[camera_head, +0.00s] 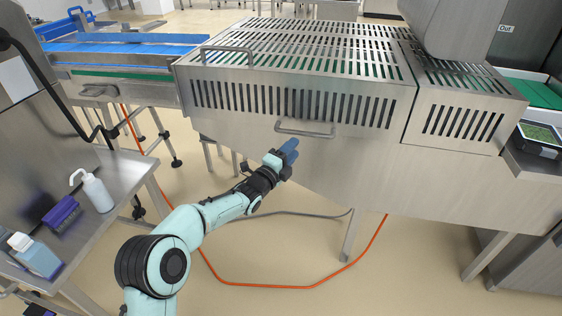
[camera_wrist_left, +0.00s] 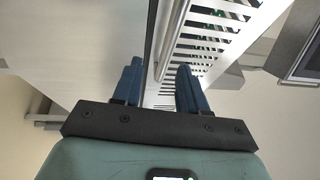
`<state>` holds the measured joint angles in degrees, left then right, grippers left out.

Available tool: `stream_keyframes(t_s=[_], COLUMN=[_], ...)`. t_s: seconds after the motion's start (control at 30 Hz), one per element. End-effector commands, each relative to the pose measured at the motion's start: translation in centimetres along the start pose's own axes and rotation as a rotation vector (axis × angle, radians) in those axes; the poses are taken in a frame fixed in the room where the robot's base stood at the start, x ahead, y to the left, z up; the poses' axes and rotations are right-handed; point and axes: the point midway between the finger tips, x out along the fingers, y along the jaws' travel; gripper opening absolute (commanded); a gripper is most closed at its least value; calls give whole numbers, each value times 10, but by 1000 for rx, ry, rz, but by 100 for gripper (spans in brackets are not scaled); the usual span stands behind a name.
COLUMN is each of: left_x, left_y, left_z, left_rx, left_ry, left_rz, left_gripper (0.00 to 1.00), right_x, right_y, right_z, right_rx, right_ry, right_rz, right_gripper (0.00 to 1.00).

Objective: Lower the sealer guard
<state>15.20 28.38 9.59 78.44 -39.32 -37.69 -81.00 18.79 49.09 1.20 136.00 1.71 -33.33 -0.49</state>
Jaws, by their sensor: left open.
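The sealer guard (camera_head: 292,68) is a large slotted steel cover over the machine's middle. It looks level, its slotted front face hanging down to the plain machine body; I cannot tell whether a small gap is left under it. A bar handle (camera_head: 305,133) sits low on its front. My left gripper (camera_head: 289,152) is just below and in front of that handle, open, with blue fingers. In the left wrist view, the handle bar (camera_wrist_left: 176,40) runs between the spread fingers (camera_wrist_left: 160,86); whether they touch it I cannot tell. My right gripper is not in view.
A second handle (camera_head: 226,52) is at the guard's left end. A blue conveyor (camera_head: 130,48) is at the far left. An orange cable (camera_head: 290,285) lies on the floor.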

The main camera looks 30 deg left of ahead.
Motion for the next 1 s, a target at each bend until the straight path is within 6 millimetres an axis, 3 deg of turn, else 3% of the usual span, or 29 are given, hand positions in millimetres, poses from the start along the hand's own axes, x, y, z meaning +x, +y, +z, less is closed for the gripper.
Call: stream_keyframes(t_s=[0.2,0.4,1.0], left_x=[-34,-49,-52], left_y=[-1,0,4], left_z=[0,0,-1], left_rx=[0,0,-10], left_ry=[0,1,0], left_rz=[2,1,6], left_gripper=[42,42,42], right_x=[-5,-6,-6], right_y=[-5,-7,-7], right_z=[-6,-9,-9], right_rx=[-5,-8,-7], right_ry=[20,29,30], right_rz=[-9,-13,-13], right_gripper=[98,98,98])
